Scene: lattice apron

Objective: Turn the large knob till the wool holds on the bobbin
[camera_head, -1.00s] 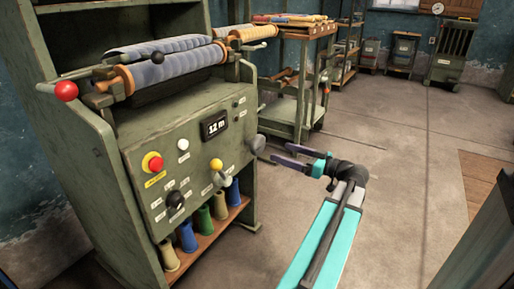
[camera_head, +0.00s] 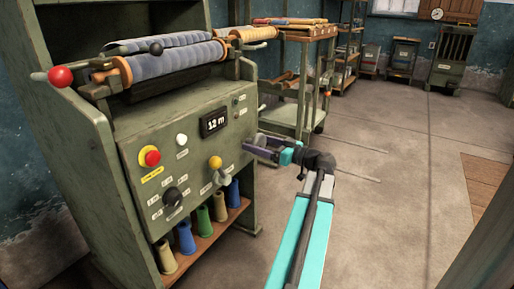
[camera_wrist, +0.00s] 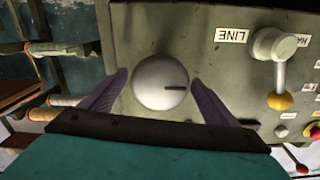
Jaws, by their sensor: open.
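The large knob (camera_wrist: 160,82) is a round grey disc with a dark mark pointing right in the wrist view. It sits on the green machine's panel (camera_wrist: 220,80). My gripper (camera_wrist: 158,77) is open, its purple fingers on either side of the knob; I cannot tell whether they touch it. In the head view my gripper (camera_head: 250,145) is at the panel's right edge and hides the knob. The front bobbin (camera_head: 175,70), wound with blue-grey wool, lies across the machine's top. The display (camera_head: 214,122) reads 12 m.
A lever with a yellow ball (camera_head: 215,162) stands close left of my gripper. A red button (camera_head: 151,157), a white button (camera_head: 182,140) and a small black knob (camera_head: 172,196) are on the panel. A wheeled rack (camera_head: 300,110) stands behind.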

